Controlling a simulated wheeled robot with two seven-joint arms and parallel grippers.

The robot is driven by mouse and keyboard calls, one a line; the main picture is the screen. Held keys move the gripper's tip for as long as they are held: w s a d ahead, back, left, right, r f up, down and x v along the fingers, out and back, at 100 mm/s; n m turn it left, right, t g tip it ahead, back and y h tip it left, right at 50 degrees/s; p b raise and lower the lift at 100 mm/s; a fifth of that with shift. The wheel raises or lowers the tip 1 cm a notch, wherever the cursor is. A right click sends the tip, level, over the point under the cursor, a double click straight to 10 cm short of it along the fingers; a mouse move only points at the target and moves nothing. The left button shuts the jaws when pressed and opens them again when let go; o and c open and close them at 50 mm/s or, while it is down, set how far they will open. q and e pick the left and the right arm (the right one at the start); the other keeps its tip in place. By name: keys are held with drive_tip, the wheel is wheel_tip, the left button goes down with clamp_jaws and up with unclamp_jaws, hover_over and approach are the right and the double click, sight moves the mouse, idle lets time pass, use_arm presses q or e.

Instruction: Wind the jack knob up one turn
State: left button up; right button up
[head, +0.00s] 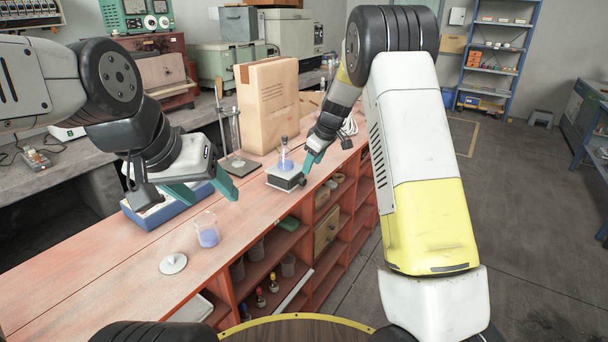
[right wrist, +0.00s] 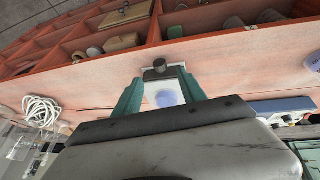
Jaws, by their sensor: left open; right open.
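A small lab jack (head: 283,182) stands on the red bench with a flask of blue liquid (head: 285,160) on its plate. Its dark knob (head: 303,182) sticks out on the front right side. In the right wrist view, the knob (right wrist: 160,66) shows just past the fingertips, between their lines, with the jack's pale top (right wrist: 163,88) behind it. My right gripper (head: 307,168) is open with teal fingers close to the knob; I cannot tell whether they touch it. My left gripper (head: 205,189) is open and empty above the bench, left of the jack.
A beaker of blue liquid (head: 207,232) and a white lid (head: 173,263) stand near the front left. A blue box (head: 168,208) lies under my left gripper. A brown paper bag (head: 268,105) and a stand (head: 234,150) are behind the jack. Coiled white cable (right wrist: 42,110) lies farther along.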

sight(305, 180)
drive_tip(key=x, duration=0.9)
drive_tip(key=shift+w+a+f, duration=0.1)
drive_tip(key=shift+w+f, duration=0.05)
drive_tip(key=shift+f, duration=0.05)
drive_tip(key=shift+c, duration=0.2)
clamp_jaws()
